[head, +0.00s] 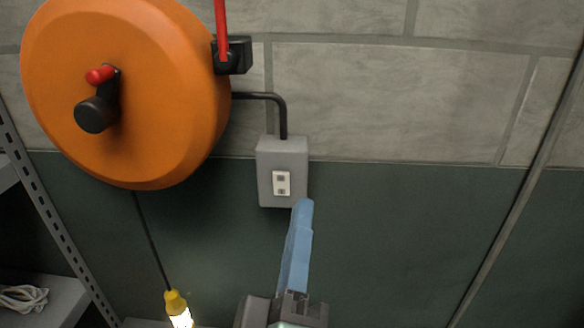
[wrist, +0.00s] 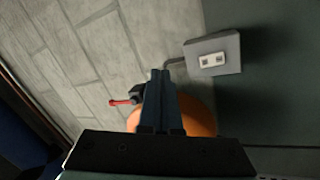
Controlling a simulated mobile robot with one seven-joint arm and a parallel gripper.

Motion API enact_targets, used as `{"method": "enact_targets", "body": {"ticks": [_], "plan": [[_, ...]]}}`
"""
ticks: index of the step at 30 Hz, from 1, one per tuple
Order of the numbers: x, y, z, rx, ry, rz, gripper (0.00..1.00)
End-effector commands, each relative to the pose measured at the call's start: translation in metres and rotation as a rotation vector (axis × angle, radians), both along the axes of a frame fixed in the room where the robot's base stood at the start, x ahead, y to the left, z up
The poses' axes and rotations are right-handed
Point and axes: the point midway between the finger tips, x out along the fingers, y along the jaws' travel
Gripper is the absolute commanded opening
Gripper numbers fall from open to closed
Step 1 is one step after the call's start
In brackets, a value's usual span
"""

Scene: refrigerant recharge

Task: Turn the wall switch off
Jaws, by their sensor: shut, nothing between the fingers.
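The wall switch is a small white plate (head: 281,183) on a grey box (head: 266,171) on the wall, at the middle of the head view. The plate has two small dark marks, one above the other; I cannot tell its setting. In the wrist view the white plate (wrist: 211,60) and grey box (wrist: 229,47) show at the upper right. My gripper (head: 304,204) has long blue fingers, shut and empty. In the head view its tips appear just below and right of the plate, over the box's lower right corner. I cannot tell whether they touch it.
A large orange reel (head: 160,100) with a red knob (head: 100,75) is on the wall left of the box. A black conduit (head: 283,110) enters the box from above. A lit yellow lamp (head: 175,302) hangs below. The wall right of the box is clear.

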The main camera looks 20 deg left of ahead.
Motion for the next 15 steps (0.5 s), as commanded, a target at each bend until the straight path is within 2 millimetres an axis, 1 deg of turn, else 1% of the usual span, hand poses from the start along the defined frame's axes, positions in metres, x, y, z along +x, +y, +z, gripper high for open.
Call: {"method": "enact_targets", "body": {"ticks": [1,3,6,10,15], "plan": [[-0.007,0.009,-0.013,-0.097,0.032,-0.004,0.0],[-0.016,0.016,-0.031,-0.22,0.051,-0.012,0.0],[-0.027,0.024,-0.049,-0.348,0.066,-0.014,0.0],[-0.034,0.029,-0.061,-0.435,0.071,-0.014,0.0],[-0.036,0.029,-0.063,-0.455,0.07,-0.016,0.0]]}}
